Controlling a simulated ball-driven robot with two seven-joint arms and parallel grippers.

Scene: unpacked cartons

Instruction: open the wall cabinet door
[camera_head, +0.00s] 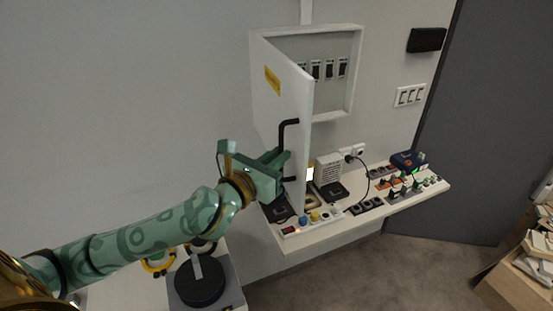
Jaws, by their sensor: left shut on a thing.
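The white wall cabinet (358,75) hangs on the wall, with its door (281,95) swung well out on its left side. Several dark switch-like units show inside. A black bar handle (282,136) stands on the door's face near the free edge. My left gripper (283,168) is shut on the lower part of this handle, its fingers beside the door's lower corner. My green left arm comes in from the left. My right gripper is not in view.
Below the cabinet, a white shelf (345,222) carries several small devices and power strips. A white table with a black round object (200,283) is at the bottom. An open carton (510,285) is at right. Grey floor lies between.

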